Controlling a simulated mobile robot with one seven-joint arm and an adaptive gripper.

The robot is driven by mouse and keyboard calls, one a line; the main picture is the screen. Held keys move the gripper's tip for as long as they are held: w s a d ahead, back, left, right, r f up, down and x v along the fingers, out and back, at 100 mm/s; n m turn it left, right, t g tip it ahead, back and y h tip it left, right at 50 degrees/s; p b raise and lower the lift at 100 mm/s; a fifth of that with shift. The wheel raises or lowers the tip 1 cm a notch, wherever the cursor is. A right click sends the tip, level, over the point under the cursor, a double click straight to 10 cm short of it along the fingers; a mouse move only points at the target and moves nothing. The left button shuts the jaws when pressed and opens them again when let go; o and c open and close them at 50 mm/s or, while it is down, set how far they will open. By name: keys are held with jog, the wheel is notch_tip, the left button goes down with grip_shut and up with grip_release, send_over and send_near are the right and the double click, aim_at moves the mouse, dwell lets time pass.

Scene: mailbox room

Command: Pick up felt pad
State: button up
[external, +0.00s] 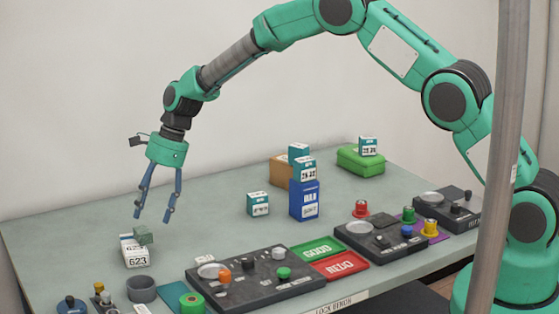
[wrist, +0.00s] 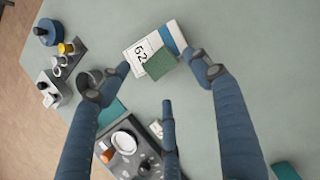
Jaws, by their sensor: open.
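The felt pad looks like a small grey-green block (external: 143,235), resting on a white box (external: 136,256) with "623" on its front, at the left of the bench. In the wrist view the green pad (wrist: 160,66) lies on the edge of the white and blue box (wrist: 144,52). My gripper (external: 153,216) points down with its fingers apart and empty, just above the pad. In the wrist view the fingertips spread on either side of the pad and box, with a third finger below; none visibly grips it.
A grey cup (external: 142,289) and small knobbed parts (external: 103,293) stand in front of the box. A dark control panel (external: 256,282) lies to the right. Teal boxes (external: 258,204) and a blue box (external: 304,200) stand further right. The bench behind is clear.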

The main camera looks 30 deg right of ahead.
aim_at(141, 230)
jog(key=shift+f, duration=0.1)
jog(key=shift+b+x, duration=0.9)
jog(key=shift+x, duration=1.65)
jog(key=shift+a, duration=0.1)
jog(key=c, duration=1.1)
jog(key=shift+r+p, duration=0.3)
jog(key=shift+r, duration=0.55)
notch_tip(141, 230, up, 2)
jog(key=shift+r+p, duration=0.2)
jog(key=shift+p, duration=0.25)
jog(key=s+d+p, duration=0.1)
jog(key=s+d, duration=0.3)
jog(key=s, duration=0.3)
jog(key=s+d+r+p, duration=0.1)
jog(key=s+d, duration=0.3)
jog(key=s, duration=0.2)
jog(key=shift+s+d, duration=0.25)
jog(key=shift+s, duration=0.1)
